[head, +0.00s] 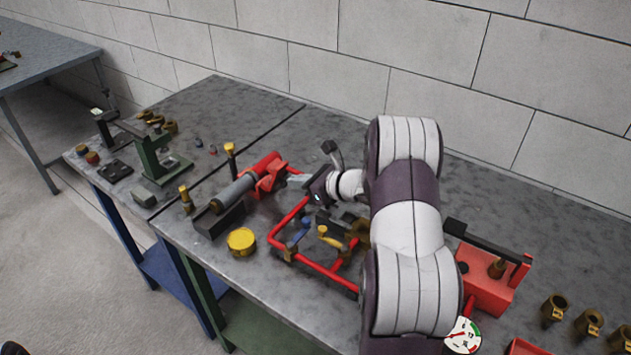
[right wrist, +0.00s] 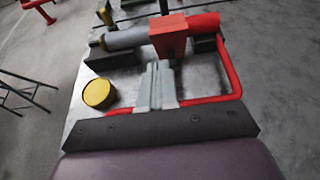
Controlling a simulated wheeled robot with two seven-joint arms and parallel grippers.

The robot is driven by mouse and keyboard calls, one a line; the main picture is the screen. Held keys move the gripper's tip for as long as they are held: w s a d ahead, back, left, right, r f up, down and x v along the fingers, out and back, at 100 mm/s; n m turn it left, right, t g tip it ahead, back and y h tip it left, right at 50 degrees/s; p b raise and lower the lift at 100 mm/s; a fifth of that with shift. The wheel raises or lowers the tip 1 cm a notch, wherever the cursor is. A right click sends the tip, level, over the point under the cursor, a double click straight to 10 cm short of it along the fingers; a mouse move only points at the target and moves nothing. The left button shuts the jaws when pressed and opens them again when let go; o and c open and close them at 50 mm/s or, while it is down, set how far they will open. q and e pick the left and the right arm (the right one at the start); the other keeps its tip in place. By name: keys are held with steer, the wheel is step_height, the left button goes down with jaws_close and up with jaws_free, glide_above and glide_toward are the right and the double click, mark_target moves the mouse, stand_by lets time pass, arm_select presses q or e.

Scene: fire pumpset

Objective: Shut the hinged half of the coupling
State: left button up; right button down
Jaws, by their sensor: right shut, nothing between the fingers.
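The coupling (head: 270,178) is a red block where a grey cylinder (head: 234,193) meets a short red pipe (head: 264,162). In the right wrist view the red block (right wrist: 169,38) stands upright at the joint, with the grey cylinder (right wrist: 125,38) to its left and the red pipe (right wrist: 204,22) to its right. I cannot tell how far its hinged half stands open. My right gripper (head: 297,181) is just right of the block. Its pale fingers (right wrist: 157,78) are together and empty, pointing at the block's near face; contact is unclear. My left gripper is out of view.
A yellow cap (head: 241,241) lies on the table near the cylinder. A red tube frame (head: 320,268) with small valves lies below my right gripper. A green press (head: 153,160) stands left, a red box (head: 487,277) right. Bare tabletop lies behind the coupling.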

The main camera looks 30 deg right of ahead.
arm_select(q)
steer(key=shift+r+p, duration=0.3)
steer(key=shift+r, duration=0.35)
arm_select(e)
steer(key=shift+w+a+r, duration=0.25)
steer(key=shift+w+r, duration=0.1)
steer(key=shift+w, duration=0.25)
steer(key=shift+w+a+r, duration=0.25)
steer(key=shift+w+r, duration=0.05)
steer(key=shift+w, duration=0.25)
